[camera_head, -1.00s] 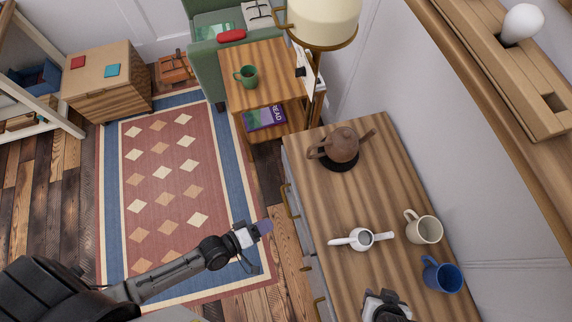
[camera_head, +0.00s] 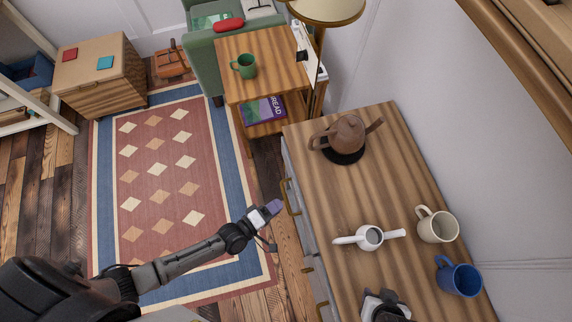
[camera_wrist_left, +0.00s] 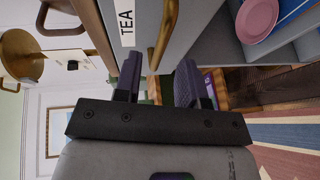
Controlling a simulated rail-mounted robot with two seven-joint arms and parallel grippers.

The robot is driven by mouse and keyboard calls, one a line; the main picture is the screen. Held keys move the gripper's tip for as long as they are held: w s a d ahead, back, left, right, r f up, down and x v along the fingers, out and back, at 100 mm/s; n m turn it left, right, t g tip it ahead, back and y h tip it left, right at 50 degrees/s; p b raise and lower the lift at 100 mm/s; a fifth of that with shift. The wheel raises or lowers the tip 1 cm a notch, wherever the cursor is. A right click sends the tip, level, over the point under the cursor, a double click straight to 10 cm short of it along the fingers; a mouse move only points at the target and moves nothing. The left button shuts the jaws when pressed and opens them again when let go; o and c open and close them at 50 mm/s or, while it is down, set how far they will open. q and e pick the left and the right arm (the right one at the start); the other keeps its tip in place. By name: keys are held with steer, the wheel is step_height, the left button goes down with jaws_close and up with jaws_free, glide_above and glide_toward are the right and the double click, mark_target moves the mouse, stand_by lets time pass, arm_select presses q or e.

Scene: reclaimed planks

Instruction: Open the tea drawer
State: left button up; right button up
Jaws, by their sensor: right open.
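The tea drawer (camera_wrist_left: 128,28), marked with a white TEA label, has a grey front and a brass bar handle (camera_wrist_left: 162,35) in the left wrist view. It looks shut. In the head view, a brass handle (camera_head: 290,197) shows on the cabinet's left face. My left gripper (camera_head: 272,209) is just left of this handle, apart from it. In the left wrist view, my left gripper's purple fingers (camera_wrist_left: 158,82) are spread with nothing between them, and the handle lies ahead of the gap. My right gripper (camera_head: 385,306) is open over the cabinet top at the bottom edge, partly cut off.
The cabinet's wooden top (camera_head: 350,205) bears a brown teapot (camera_head: 346,135), a white two-handled strainer (camera_head: 371,238), a cream mug (camera_head: 436,224) and a blue mug (camera_head: 459,276). A pink plate (camera_wrist_left: 258,18) sits in an open shelf beside the drawer. Rug (camera_head: 160,190) covers the floor.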

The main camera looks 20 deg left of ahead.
mark_target(286, 199)
arm_select(q)
steer(key=shift+x, duration=2.4)
steer(key=shift+c, duration=0.3)
jaws_close()
